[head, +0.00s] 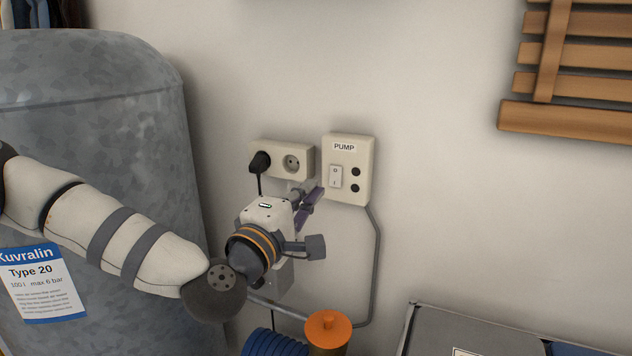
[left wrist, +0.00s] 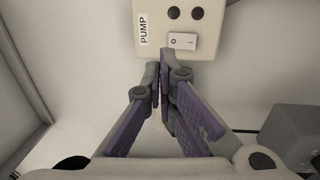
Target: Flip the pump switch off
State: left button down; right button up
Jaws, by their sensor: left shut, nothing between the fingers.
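The pump switch box (head: 359,188) is a cream plate on the wall with a "PUMP" label, a white rocker switch (head: 336,177) marked O and I, and two dark round spots. In the left wrist view the rocker (left wrist: 182,41) lies just beyond my fingertips. My left gripper (head: 318,193) is shut and empty, just below and left of the rocker. In the left wrist view its fingertips (left wrist: 160,62) meet near the box's edge. I cannot tell whether they touch the box. My right gripper is not in view.
A double socket (head: 304,160) with a black plug (head: 259,162) is left of the box. A grey conduit (head: 377,260) runs down from the box. A grey tank (head: 120,120) stands left. An orange-topped item (head: 328,326) and a grey case (head: 470,325) are below.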

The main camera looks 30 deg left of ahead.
pick_arm(q)
jog(key=s, duration=0.3)
jog(key=shift+s+d+r, duration=0.1)
jog(key=shift+s+r, duration=0.2)
